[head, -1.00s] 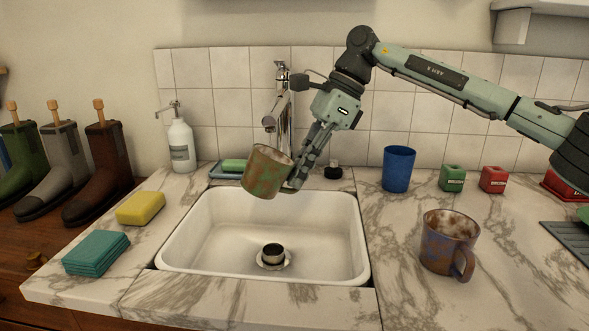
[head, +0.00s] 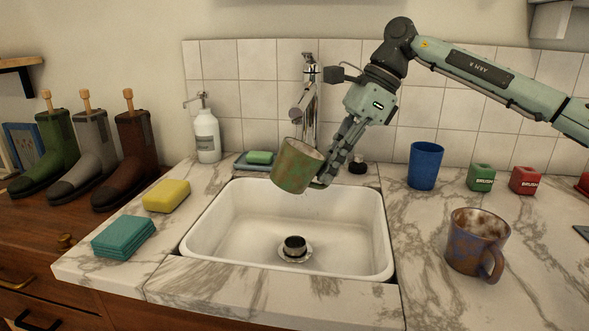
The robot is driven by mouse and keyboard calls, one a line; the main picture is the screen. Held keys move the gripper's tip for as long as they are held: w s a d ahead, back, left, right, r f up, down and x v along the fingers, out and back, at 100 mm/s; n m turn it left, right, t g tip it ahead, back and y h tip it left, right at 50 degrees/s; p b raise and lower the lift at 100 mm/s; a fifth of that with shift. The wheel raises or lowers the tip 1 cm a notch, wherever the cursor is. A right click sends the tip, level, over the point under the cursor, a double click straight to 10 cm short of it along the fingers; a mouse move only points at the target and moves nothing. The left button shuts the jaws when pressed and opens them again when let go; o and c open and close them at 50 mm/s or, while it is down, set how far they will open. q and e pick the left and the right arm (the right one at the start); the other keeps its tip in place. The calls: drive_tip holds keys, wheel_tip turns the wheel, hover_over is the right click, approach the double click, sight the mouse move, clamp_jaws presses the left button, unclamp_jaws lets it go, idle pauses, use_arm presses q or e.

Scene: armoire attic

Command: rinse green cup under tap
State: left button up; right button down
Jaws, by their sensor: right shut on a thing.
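The green cup (head: 296,168), stained with brown patches, is held tilted above the back part of the white sink (head: 235,230). My right gripper (head: 323,178) is shut on it from the right side. The chrome tap (head: 308,105) stands behind the sink. Its spout end is just above and behind the cup's rim. I cannot make out a clear water stream; a few faint specks show below the cup. My left gripper is not in view.
A soap bottle (head: 207,135) and a green soap on a dish (head: 260,157) stand behind the sink. A yellow sponge (head: 166,195) and teal cloths (head: 123,238) lie left. A blue cup (head: 425,165) and a stained mug (head: 477,241) stand right. A drain (head: 294,248) sits in the basin.

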sight(293, 179)
drive_tip(key=shift+w+a, duration=0.1)
drive_tip(key=shift+w, duration=0.05)
drive_tip(key=shift+w+a+p, duration=0.3)
drive_tip(key=shift+w+p, duration=0.05)
drive_tip(key=shift+p, duration=0.15)
drive_tip(key=shift+s+d, duration=0.1)
drive_tip(key=shift+s, duration=0.05)
drive_tip(key=shift+s+d, duration=0.3)
drive_tip(key=shift+s, duration=0.05)
drive_tip(key=shift+a+b, duration=0.1)
drive_tip(key=shift+b, duration=0.2)
drive_tip(key=shift+s+a+b, duration=0.4)
drive_tip(key=shift+s+a, duration=0.4)
drive_tip(key=shift+a, duration=0.15)
drive_tip(key=shift+s+a+b, duration=0.35)
drive_tip(key=shift+s+a, duration=0.5)
drive_tip(key=shift+a, duration=0.2)
drive_tip(key=shift+s+a+b, duration=0.35)
drive_tip(key=shift+s+a, duration=0.5)
drive_tip(key=shift+a, duration=0.2)
drive_tip(key=shift+r, duration=0.1)
